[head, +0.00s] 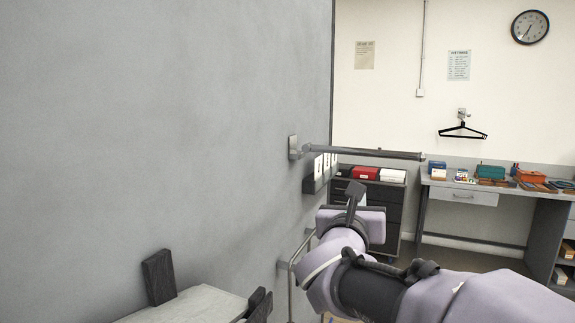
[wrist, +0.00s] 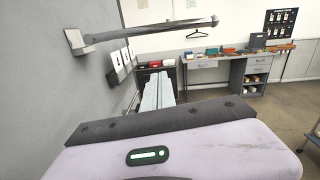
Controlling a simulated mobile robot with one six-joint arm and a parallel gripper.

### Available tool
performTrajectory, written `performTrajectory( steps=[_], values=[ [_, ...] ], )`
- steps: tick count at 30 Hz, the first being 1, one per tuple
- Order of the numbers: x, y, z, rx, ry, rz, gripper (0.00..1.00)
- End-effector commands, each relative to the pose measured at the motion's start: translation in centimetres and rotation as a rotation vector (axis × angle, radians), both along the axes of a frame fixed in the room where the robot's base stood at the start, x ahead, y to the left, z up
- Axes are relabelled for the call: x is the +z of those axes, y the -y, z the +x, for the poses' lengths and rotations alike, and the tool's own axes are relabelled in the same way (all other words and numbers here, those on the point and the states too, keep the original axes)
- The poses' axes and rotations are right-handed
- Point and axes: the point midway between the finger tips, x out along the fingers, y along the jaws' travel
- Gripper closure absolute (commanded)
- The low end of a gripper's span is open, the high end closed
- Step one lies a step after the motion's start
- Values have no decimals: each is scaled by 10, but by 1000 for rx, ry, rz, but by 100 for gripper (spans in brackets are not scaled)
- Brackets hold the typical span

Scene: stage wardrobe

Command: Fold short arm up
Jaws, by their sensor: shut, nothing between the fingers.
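The short arm (head: 365,152) is a thin grey bar. It sticks out level from a pale bracket (head: 293,147) on the grey wall, its free end to the right. In the wrist view the bar (wrist: 150,32) crosses the upper part, above and beyond my gripper. My gripper (wrist: 160,78) shows there as two pale grey fingers lying side by side, shut and empty. Nothing touches the bar in either view.
A metal rail (head: 290,282) is lower on the wall. A dark drawer cabinet (head: 383,210) and a workbench (head: 458,195) stand behind. A black hanger (head: 463,131) hangs on the far wall.

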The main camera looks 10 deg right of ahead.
Motion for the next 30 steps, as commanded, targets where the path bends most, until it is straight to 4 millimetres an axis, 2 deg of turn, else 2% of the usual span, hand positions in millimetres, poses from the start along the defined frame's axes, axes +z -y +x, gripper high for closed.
performTrajectory(
  steps=[4, 14, 17, 29, 30],
  values=[
    [2, 11, 1, -57, 70, 73, 100],
    [3, 13, 3, -59, 72, 76, 100],
    [4, 21, 14, -60, 71, 75, 100],
    [8, 70, 86, -59, 70, 74, 100],
    [21, 69, 85, -57, 74, 76, 100]
  ],
)
